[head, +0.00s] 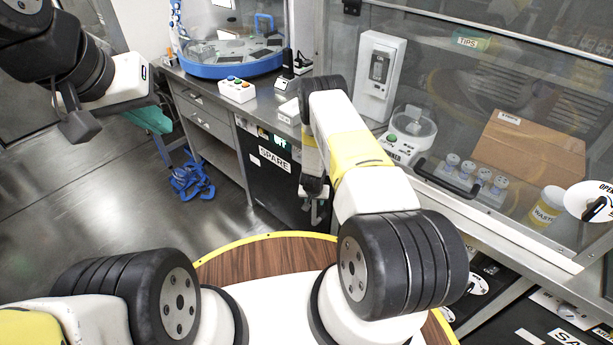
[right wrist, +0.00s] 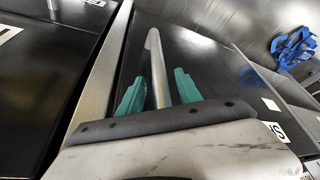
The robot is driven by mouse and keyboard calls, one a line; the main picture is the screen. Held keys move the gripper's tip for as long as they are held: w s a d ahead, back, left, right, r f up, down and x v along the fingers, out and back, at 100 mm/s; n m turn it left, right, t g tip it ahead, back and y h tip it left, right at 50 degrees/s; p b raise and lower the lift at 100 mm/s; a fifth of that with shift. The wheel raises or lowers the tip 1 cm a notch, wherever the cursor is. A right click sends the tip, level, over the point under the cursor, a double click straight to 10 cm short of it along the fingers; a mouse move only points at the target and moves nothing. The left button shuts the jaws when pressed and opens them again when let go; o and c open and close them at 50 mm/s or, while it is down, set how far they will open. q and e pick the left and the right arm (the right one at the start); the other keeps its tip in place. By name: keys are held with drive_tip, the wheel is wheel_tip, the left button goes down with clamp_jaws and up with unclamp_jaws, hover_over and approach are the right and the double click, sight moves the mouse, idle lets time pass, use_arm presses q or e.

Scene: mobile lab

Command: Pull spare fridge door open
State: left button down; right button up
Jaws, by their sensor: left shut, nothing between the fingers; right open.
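The spare fridge has a black door (head: 265,165) with a "SPARE" label, under the steel counter. The door looks closed. In the right wrist view, the door (right wrist: 205,60) fills the middle, with a metal bar handle (right wrist: 157,60) standing on it. My right gripper (right wrist: 160,80) is open, its teal fingers on either side of the handle. I cannot tell whether they touch it. In the head view my right gripper (head: 314,203) is at the door's right side, and the handle is hidden there. My left gripper (head: 152,120) is shut and empty, far left, away from the fridge.
A blue-rimmed round machine (head: 225,68) and a button box (head: 237,90) stand on the counter (head: 215,95). A glass-fronted cabinet (head: 460,90) is on the right. A blue object (head: 190,180) lies on the floor left of the fridge. The floor (head: 110,200) before the drawers is mostly clear.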

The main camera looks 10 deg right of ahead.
clamp_jaws()
idle(1.4)
